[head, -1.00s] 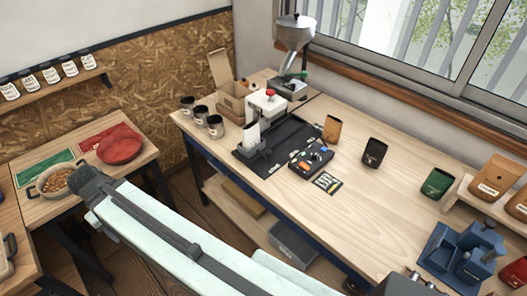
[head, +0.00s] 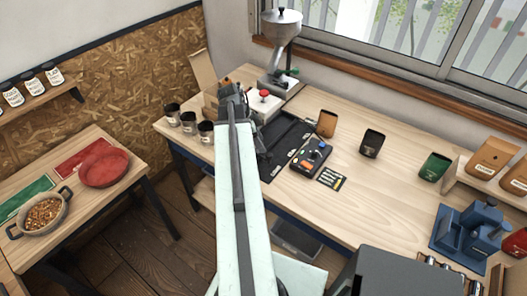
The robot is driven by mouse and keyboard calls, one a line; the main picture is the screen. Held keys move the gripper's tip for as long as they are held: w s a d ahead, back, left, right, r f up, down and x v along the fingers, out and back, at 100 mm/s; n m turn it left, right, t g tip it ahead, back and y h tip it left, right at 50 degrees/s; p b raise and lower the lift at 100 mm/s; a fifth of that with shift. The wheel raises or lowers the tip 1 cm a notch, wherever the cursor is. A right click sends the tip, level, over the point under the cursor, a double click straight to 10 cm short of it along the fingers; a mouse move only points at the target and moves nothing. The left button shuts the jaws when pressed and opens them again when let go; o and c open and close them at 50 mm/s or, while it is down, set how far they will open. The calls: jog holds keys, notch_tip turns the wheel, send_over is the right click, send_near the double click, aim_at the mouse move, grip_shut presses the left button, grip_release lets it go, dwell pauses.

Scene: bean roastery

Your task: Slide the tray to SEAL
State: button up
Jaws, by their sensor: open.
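My gripper (head: 233,98), dark grey at the end of my pale arm, is over the left part of the long workbench, in front of the white machine with a red knob (head: 264,98). Its fingers are mostly hidden from this view. A black flat track (head: 287,143) runs along the bench to the right of my gripper. The tray is not clearly seen; my arm and gripper cover the track's near left part. I cannot read a SEAL label. A black control box (head: 311,157) with coloured buttons stands beside the track.
Several dark cups (head: 188,122) stand left of my gripper, with an open cardboard box (head: 208,92) behind. A steel hopper (head: 281,30) stands at the back. Brown (head: 327,123) and black (head: 372,143) bags stand right of the track. The middle right bench is clear.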

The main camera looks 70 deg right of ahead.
aim_at(269, 155)
jog(key=b+x, duration=0.7)
jog(key=x, duration=0.1)
jog(key=shift+a+f, duration=0.1)
jog(key=shift+s, duration=0.1)
grip_shut()
dwell(1.1)
